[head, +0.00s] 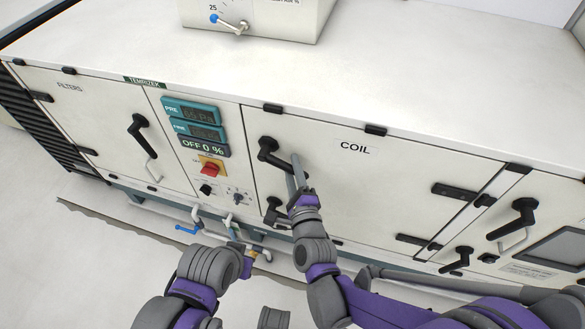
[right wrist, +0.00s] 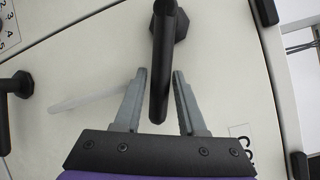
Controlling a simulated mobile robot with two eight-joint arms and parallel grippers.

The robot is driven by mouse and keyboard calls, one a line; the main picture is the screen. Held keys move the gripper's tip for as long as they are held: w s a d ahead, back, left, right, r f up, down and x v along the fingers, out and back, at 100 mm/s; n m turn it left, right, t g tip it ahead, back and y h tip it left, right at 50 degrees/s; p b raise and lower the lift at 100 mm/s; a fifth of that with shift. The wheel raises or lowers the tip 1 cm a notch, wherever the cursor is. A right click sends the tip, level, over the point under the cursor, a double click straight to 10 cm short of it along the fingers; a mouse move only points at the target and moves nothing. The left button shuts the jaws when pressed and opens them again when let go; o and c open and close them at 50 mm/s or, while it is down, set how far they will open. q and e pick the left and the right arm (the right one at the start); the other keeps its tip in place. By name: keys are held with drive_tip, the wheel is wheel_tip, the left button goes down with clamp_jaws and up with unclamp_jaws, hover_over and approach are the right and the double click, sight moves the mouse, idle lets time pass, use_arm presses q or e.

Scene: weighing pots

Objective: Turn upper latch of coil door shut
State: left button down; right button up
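The coil door (head: 375,190) is the white panel lettered COIL, flush with the cabinet front. Its black upper latch (head: 267,148) is near the door's left edge, with the lever pointing right and a little down. In the right wrist view the latch lever (right wrist: 160,75) lies between the two fingers of my right gripper (right wrist: 160,82). Gaps show on both sides, so the gripper is open around it. In the head view my right gripper (head: 298,172) hides the lever's end. The lower latch (head: 273,211) is partly behind my right arm. My left gripper's fingers do not show.
Left of the door is a control panel with displays (head: 195,125) and a red switch (head: 210,167). The filters door latch (head: 140,135) is further left. Pipes with a blue valve handle (head: 186,229) run below. More latches (head: 520,215) are on the right. The cabinet top is mostly clear.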

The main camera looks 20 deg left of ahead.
clamp_jaws()
idle(1.1)
